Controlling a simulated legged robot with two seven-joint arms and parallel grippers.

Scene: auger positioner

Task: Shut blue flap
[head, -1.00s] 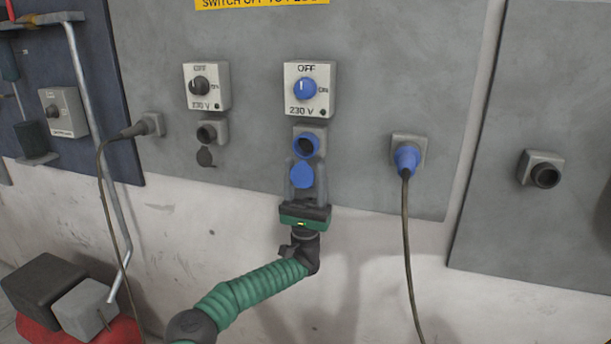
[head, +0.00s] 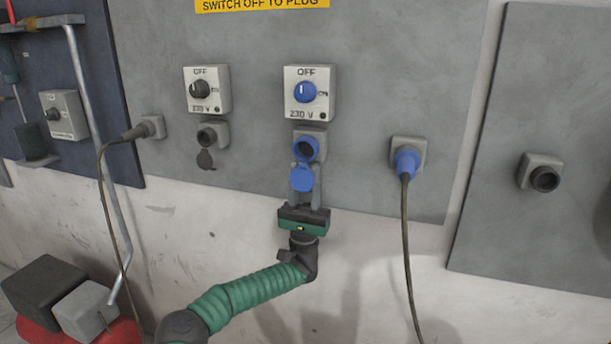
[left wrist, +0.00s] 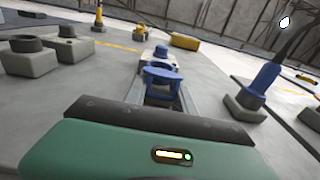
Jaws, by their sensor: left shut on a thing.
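The blue flap (head: 303,179) is a round lid hanging open below its blue-rimmed socket (head: 306,149), under the switch box with the blue knob. The socket's dark opening is uncovered. My left gripper (head: 304,190) comes up from below and is shut on the blue flap, one finger on each side. In the left wrist view the blue flap (left wrist: 161,74) sits between the fingertips, with part of its underside hidden. My right gripper is not in view.
The switch box (head: 309,93) above reads OFF. A grey socket with a hanging dark flap (head: 206,159) is to the left. A blue plug (head: 406,163) with a hanging cable is to the right. Bare grey panel lies between them.

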